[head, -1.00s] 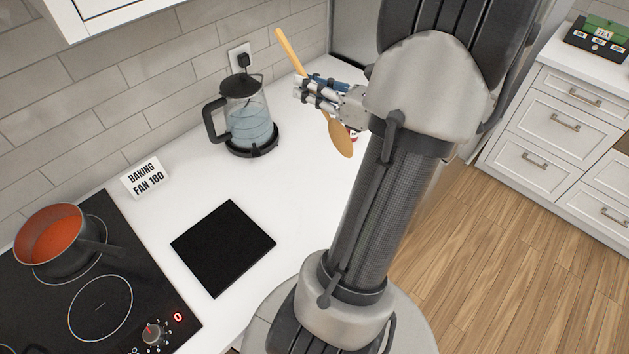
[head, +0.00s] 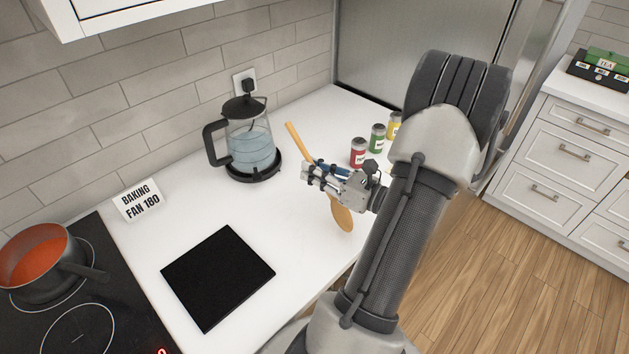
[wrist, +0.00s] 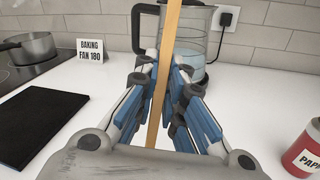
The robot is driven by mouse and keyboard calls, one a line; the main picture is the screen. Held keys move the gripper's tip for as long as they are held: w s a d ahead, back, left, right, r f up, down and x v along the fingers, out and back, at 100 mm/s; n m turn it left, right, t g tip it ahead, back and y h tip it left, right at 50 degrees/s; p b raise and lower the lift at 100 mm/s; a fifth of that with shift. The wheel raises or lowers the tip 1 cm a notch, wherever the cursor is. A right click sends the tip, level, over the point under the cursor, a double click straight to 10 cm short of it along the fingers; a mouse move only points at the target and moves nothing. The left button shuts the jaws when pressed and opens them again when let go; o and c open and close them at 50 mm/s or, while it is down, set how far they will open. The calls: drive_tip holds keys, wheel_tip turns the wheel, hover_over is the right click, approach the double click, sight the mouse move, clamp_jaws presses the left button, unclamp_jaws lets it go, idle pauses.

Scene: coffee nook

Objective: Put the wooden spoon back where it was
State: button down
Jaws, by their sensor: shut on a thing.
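The wooden spoon (head: 342,216) is held in my gripper (head: 312,174), its bowl toward the front edge of the counter and its handle end toward the kettle. In the wrist view the spoon's handle (wrist: 164,70) runs upright between the blue finger pads of my gripper (wrist: 163,75). My gripper is shut on the handle. I cannot tell whether the spoon touches the counter or hangs just above it. My gripper is right of the kettle (head: 250,150) and in front of the jars.
A black square mat (head: 218,278) lies on the white counter (head: 205,205). A pot of red soup (head: 40,262) is on the hob. A sign (head: 138,200) stands by the wall. Red (head: 358,153), green (head: 377,138) and yellow (head: 394,126) jars stand near the fridge.

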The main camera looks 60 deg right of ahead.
drive_tip(key=shift+f, duration=1.05)
drive_tip(key=shift+f+b, duration=0.2)
drive_tip(key=shift+b, duration=0.15)
drive_tip(key=c, duration=1.7)
unclamp_jaws()
drive_tip(key=shift+r, duration=0.15)
drive_tip(key=p, duration=0.3)
hover_over(342, 216)
drive_tip(key=s+d, duration=0.2)
drive_tip(key=s, duration=0.1)
drive_tip(key=shift+s+a, duration=0.1)
